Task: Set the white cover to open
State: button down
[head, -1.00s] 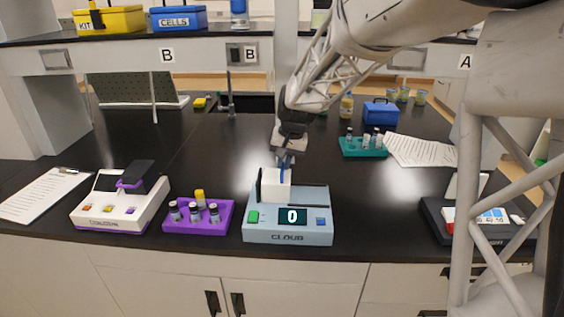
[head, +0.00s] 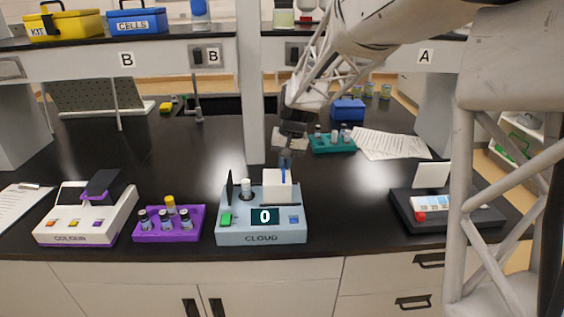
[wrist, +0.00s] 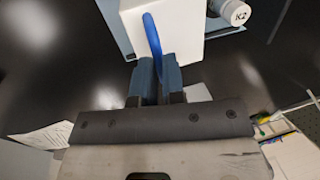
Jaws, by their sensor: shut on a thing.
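The white cover (head: 277,184) is a box on the right part of the pale blue CLOUD instrument (head: 232,237). Its blue handle (wrist: 151,35) stands up between my fingers. My gripper (wrist: 154,72) is shut on that handle; it also shows in the head view (head: 286,160), above and behind the cover. A white-capped vial (head: 246,186) stands uncovered in the instrument, left of the cover. Its cap reads K2 in the wrist view (wrist: 235,12). The display (head: 265,217) reads 0, with a green button (head: 226,219) at its left.
A black upright plate (head: 229,186) stands at the instrument's left. A purple vial rack (head: 190,234) and the COLOUR instrument (head: 68,229) are further left. A teal rack (head: 325,146) and papers (head: 390,146) lie behind right. A black device (head: 470,222) is at right.

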aim_at(289, 176)
jog(key=c, duration=1.2)
grip_release()
notch_tip(289, 176, up, 8)
jog(key=d, duration=0.1)
jog(key=shift+d+f, duration=0.15)
jog(key=shift+d, duration=0.15)
jog(key=shift+s, duration=0.15)
jog(key=s+d+r+t+h, duration=0.15)
jog(key=s+d, duration=0.25)
jog(key=s, duration=0.6)
jog(key=s+d+r+y, duration=0.1)
jog(key=s+d+r, duration=0.15)
jog(key=s, duration=0.65)
jog(key=s+d+f+h, duration=0.1)
jog(key=s+d+f, duration=0.1)
jog(key=s, duration=0.8)
jog(key=s+d+f+t+h, duration=0.1)
jog(key=s+d+f, duration=0.2)
jog(key=s, duration=0.7)
jog(key=shift+s+d+f, duration=0.2)
jog(key=shift+d+f, duration=0.15)
jog(key=shift+f, duration=0.15)
